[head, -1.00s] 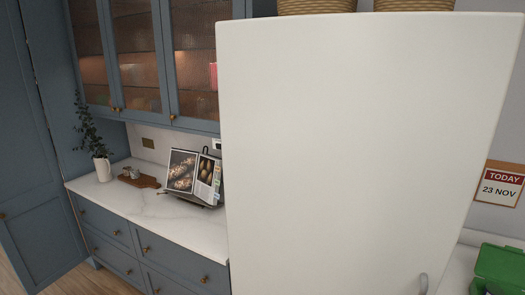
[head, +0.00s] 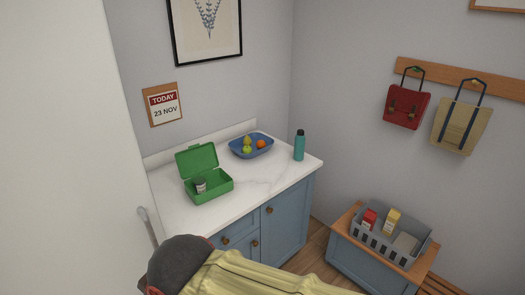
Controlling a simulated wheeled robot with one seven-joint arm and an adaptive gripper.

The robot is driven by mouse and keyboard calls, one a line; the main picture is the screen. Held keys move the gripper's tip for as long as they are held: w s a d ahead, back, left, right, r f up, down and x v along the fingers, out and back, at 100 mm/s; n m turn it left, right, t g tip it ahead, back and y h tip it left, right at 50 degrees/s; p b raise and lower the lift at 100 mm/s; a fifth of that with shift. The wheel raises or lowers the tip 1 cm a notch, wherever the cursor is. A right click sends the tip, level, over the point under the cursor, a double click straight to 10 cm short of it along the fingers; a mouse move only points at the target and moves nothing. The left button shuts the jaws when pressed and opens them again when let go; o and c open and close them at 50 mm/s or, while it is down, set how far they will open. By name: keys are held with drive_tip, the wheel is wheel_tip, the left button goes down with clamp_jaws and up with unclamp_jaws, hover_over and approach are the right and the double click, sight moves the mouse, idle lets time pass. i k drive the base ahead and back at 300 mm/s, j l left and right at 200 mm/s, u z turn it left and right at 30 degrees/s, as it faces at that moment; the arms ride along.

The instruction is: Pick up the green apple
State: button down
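A blue bowl (head: 241,153) stands at the back of the white counter in the head view. It holds a few small fruits. A green round fruit (head: 247,149) at the bowl's front looks like the green apple. A yellowish fruit (head: 247,140) sits just behind it and an orange fruit (head: 261,144) to its right. The fruits are small here, so their exact kinds are hard to tell. My gripper is not in view.
An open green lunchbox (head: 211,190) with a small jar stands front left of the bowl. A teal bottle (head: 299,146) stands to the right. A tall white cabinet (head: 60,150) is at left. A yellow and dark grey shape (head: 240,275), unclear, covers the bottom edge.

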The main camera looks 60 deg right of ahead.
sight(247, 149)
drive_tip(key=z, duration=1.85)
drive_tip(key=i+l+z, duration=0.15)
drive_tip(key=i+l, duration=0.15)
drive_tip(key=i, duration=0.25)
drive_tip(key=i+l+z, duration=0.1)
drive_tip(key=i, duration=0.45)
drive_tip(key=i+l+z, duration=0.15)
drive_tip(key=i, duration=0.4)
drive_tip(key=i+l+z, duration=0.15)
drive_tip(key=i, duration=0.45)
